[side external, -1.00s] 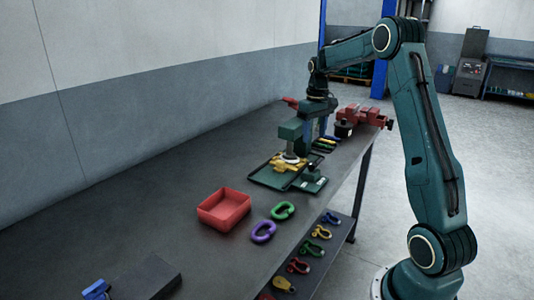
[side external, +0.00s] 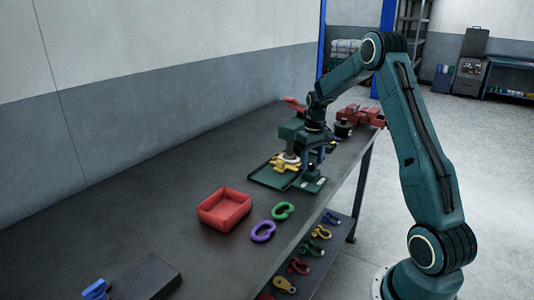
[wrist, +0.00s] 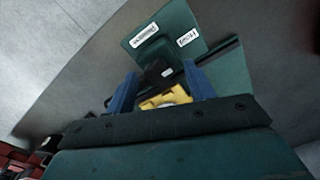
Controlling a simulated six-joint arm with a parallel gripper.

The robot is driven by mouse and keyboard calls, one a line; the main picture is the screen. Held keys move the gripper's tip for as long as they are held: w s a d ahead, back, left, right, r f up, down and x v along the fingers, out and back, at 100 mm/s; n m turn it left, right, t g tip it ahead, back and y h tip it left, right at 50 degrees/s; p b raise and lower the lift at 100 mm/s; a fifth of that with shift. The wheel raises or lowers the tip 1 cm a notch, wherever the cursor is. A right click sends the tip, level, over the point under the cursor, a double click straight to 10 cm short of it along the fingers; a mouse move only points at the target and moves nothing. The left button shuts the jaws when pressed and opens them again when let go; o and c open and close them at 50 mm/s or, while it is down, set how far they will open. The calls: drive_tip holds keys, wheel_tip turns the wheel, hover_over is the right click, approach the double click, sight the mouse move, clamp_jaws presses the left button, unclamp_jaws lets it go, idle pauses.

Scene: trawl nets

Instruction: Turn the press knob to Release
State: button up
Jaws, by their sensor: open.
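The press (side external: 292,131) stands on the worktable, with a yellow part (side external: 286,163) under its head. The yellow part also shows in the wrist view (wrist: 165,98). Beside it is a green plate (side external: 310,184) with two white labels, too blurred to read for sure. The dark press knob (wrist: 154,75) rises from this plate and carries a small white mark. My gripper (wrist: 158,72) is open, its two blue fingers on either side of the knob in the wrist view. I cannot tell whether they touch it. In the side view my gripper (side external: 313,156) is just above the plate.
A green tray (side external: 265,178) lies under the yellow part. A red vise (side external: 360,115) stands behind. A red bin (side external: 224,209), a green link (side external: 283,211) and a purple link (side external: 263,231) lie nearer on the table.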

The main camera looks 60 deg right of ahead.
drive_tip(key=c, duration=1)
drive_tip(key=shift+o, duration=0.2)
drive_tip(key=shift+n, duration=0.5)
drive_tip(key=n, duration=0.3)
drive_tip(key=shift+n, duration=0.3)
drive_tip(key=n, duration=0.4)
drive_tip(key=shift+r, duration=0.1)
drive_tip(key=n, duration=0.5)
drive_tip(key=shift+n, duration=2.3)
